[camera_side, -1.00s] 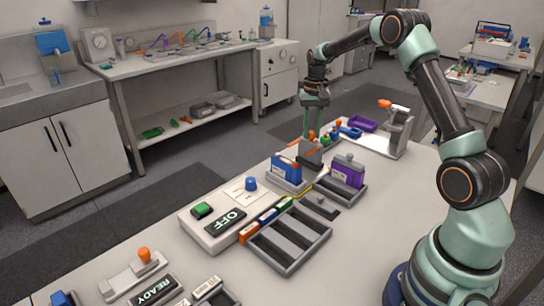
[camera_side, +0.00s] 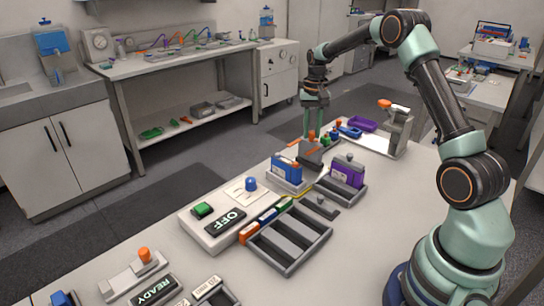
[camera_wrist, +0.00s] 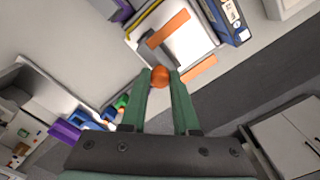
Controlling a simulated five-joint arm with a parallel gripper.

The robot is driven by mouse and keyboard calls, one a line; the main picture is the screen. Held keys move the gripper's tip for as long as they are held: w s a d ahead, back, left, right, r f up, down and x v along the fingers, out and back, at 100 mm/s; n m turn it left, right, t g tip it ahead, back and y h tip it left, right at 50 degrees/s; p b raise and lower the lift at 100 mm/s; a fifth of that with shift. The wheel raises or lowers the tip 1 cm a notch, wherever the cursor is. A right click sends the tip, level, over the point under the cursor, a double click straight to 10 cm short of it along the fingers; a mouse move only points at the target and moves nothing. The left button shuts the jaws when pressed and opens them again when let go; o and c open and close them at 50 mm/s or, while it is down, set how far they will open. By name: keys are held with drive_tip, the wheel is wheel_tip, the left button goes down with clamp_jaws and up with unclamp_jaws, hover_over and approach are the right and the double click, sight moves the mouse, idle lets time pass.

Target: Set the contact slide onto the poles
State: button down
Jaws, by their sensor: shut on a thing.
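My gripper (camera_wrist: 160,82) is shut on an orange knob (camera_wrist: 159,76), which shows between its green fingertips in the wrist view. The knob appears to belong to the contact slide, but the slide's body is hard to make out. In the side view my gripper (camera_side: 313,132) points down at the far end of the bench, beside a dark grey block (camera_side: 310,156). Orange strips (camera_wrist: 168,28) lie beyond and beside the fingertips in the wrist view. A blue cell (camera_side: 287,170) stands in a grey holder in front of the block. I cannot make out the poles.
A purple cell (camera_side: 347,171) stands in a tray to the right. Behind are a purple bin (camera_side: 362,124), blue parts (camera_side: 350,132) and a grey stand with an orange lever (camera_side: 385,103). An OFF box (camera_side: 224,222) and an empty slotted rack (camera_side: 290,238) are nearer.

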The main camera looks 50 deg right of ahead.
drive_tip(key=shift+r, duration=0.1)
drive_tip(key=shift+a, duration=2.8)
drive_tip(key=c, duration=0.7)
unclamp_jaws()
drive_tip(key=shift+o, duration=0.2)
wheel_tip(320, 180, up, 12)
